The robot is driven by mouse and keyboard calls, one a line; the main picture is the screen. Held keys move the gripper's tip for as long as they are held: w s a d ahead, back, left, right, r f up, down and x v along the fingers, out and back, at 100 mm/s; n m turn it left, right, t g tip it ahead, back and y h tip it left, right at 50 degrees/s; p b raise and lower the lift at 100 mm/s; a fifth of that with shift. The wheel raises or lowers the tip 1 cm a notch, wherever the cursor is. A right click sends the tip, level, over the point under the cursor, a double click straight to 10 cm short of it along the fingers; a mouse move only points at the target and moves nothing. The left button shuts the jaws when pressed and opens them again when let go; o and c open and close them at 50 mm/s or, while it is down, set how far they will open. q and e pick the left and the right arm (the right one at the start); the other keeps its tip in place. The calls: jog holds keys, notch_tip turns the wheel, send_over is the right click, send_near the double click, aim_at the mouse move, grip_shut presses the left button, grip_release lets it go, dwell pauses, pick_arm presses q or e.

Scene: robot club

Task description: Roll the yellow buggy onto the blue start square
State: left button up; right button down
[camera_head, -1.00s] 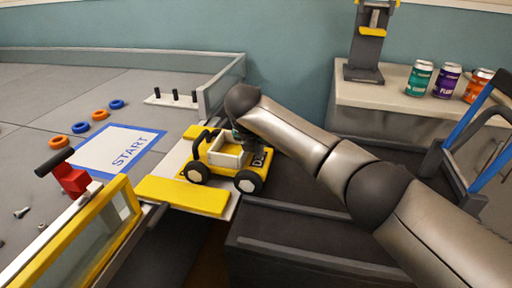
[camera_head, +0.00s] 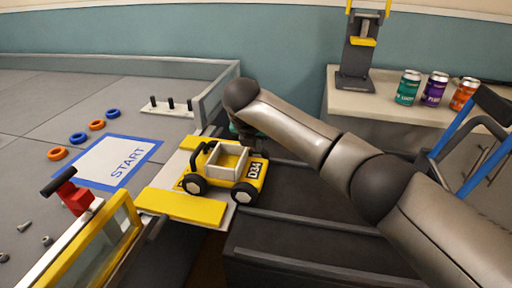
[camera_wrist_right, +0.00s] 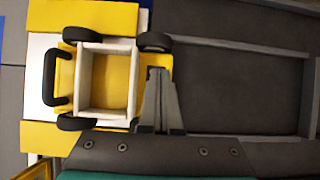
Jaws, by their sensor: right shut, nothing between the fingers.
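The yellow buggy (camera_head: 226,170) stands upright on a pale plate between two yellow strips, its black bar toward the start square and its D34 end toward the dark track. In the right wrist view the buggy (camera_wrist_right: 104,80) shows from above, with its white-walled open bed. The start square (camera_head: 100,157), white with a blue border, lies bare on the grey floor left of the buggy. My right gripper (camera_head: 258,146) is shut and empty at the buggy's D34 end, partly hidden. Its fingers (camera_wrist_right: 159,75) overlap that end in the wrist view; I cannot tell whether they touch. My left gripper is out of view.
A yellow-framed panel (camera_head: 92,250) with a red, black-handled clamp (camera_head: 75,197) stands at front left. A low wall (camera_head: 218,90) and a pegged board (camera_head: 170,106) are behind. Orange and blue rings (camera_head: 78,138) lie beyond the square. The floor between buggy and square looks clear.

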notch_tip(320, 180, up, 5)
jog(key=p, duration=0.3)
dwell(0.4)
